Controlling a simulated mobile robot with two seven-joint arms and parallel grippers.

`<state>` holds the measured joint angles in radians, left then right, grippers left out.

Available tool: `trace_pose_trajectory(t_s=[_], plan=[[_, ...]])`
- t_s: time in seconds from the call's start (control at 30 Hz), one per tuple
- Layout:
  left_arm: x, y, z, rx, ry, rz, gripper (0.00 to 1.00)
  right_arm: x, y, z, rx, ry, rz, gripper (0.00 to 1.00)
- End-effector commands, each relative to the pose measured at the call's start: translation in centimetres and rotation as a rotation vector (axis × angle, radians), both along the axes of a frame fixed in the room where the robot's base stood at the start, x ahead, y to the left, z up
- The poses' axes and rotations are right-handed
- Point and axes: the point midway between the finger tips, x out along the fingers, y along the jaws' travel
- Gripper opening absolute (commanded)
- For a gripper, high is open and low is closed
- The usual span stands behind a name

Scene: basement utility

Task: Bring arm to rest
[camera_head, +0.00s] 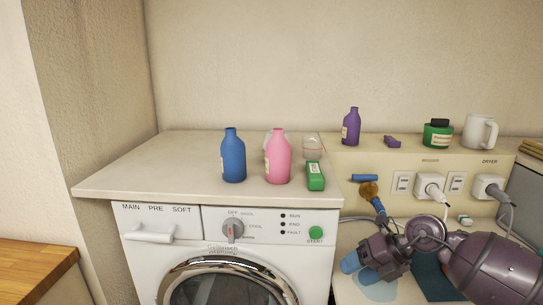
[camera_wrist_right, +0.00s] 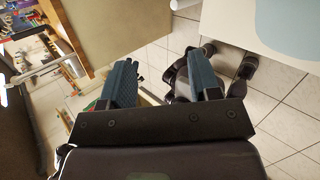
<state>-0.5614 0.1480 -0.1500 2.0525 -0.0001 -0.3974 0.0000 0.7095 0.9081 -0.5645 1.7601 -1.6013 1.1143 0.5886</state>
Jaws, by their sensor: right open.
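My right arm comes in from the right in the head view, low in front of the wall outlets and right of the washing machine (camera_head: 220,260). Its right gripper (camera_head: 359,269) has blue fingertips pointing left. In the right wrist view the right gripper (camera_wrist_right: 162,82) also shows, its two blue fingers spread apart. Nothing is held between them; tiled floor and dark shapes lie beyond. My left gripper is in neither view.
A blue bottle (camera_head: 233,158), a pink bottle (camera_head: 277,160) and a green box (camera_head: 315,177) stand on the washer top. A purple bottle (camera_head: 351,128), green jar (camera_head: 437,135) and white mug (camera_head: 478,132) stand on the ledge behind. Plugs and cables (camera_head: 430,185) hang close above my right arm.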

Motion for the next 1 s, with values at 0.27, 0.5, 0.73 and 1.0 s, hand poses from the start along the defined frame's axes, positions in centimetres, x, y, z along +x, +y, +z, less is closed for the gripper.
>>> trace_pose_trajectory(t_s=[0.27, 0.5, 0.73, 1.0], plan=[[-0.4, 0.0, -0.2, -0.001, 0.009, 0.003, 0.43, -5.9, 6.0, -2.8, 0.606, 0.138, -0.132, 0.57], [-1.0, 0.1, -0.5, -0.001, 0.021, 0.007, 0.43, -8.3, 5.6, -3.9, 1.041, 0.251, -0.455, 0.57], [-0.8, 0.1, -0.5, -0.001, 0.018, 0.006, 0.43, -10.6, 1.6, -7.7, 1.333, 0.374, -0.909, 0.57], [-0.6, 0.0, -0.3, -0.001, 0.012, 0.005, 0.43, -16.6, -4.6, -15.6, 1.482, 0.564, -1.541, 0.57]])
